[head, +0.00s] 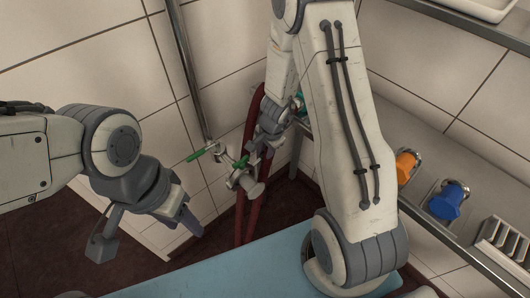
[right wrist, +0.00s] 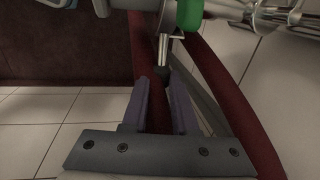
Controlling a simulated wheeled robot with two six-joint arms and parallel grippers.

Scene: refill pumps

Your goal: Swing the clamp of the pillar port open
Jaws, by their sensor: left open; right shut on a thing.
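The pillar port (head: 247,184) is a metal fitting with green parts, low on the steel pillar (head: 188,70) in the head view. My right gripper (head: 256,152) is at this fitting, partly hidden by its own wrist. In the right wrist view my right gripper (right wrist: 160,88) is shut on a small metal lever (right wrist: 163,50) with a dark end, which seems to be the clamp's handle. How far the clamp is swung cannot be told. My left gripper (head: 190,218) is open and empty, to the left of the port and lower in the picture.
A green valve handle (head: 195,155) sticks out left of the pillar. Dark red hoses (head: 240,215) hang behind the port. A light blue surface (head: 220,268) lies in front. An orange knob (head: 405,165) and a blue knob (head: 447,202) are on the right-hand shelf.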

